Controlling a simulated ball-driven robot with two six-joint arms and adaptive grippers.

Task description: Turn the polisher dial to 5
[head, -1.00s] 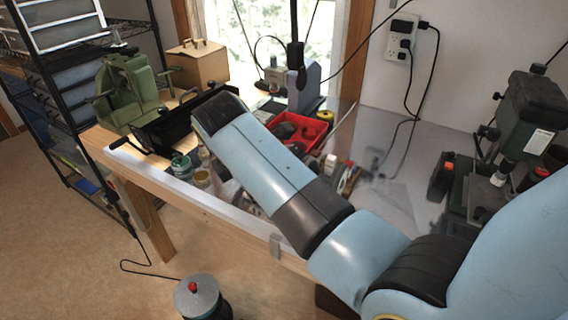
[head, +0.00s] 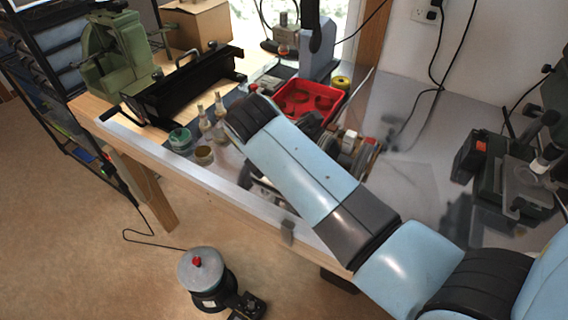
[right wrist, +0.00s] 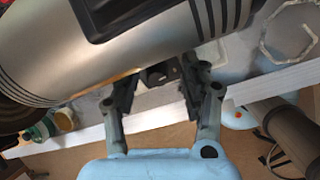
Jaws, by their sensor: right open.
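A large silver ribbed cylinder with a black panel, which looks like the polisher's motor body (right wrist: 130,45), fills the top of the right wrist view. A small dark block (right wrist: 158,75) sits below it, between my fingertips; I cannot make out a dial or numbers on it. My right gripper (right wrist: 160,88) is open with its two fingers spread, close under the cylinder; I cannot tell whether it touches. In the head view my right arm covers most of the machine, and only part of the polisher (head: 352,150) shows behind the arm. My left gripper is not in view.
A red tray (head: 305,97), jars (head: 204,155) and a black bending machine (head: 185,85) crowd the bench. A drill-press-like machine (head: 510,180) stands at right. A round pot with a red knob (head: 200,270) is on the floor. Grey bench top is clear at centre right.

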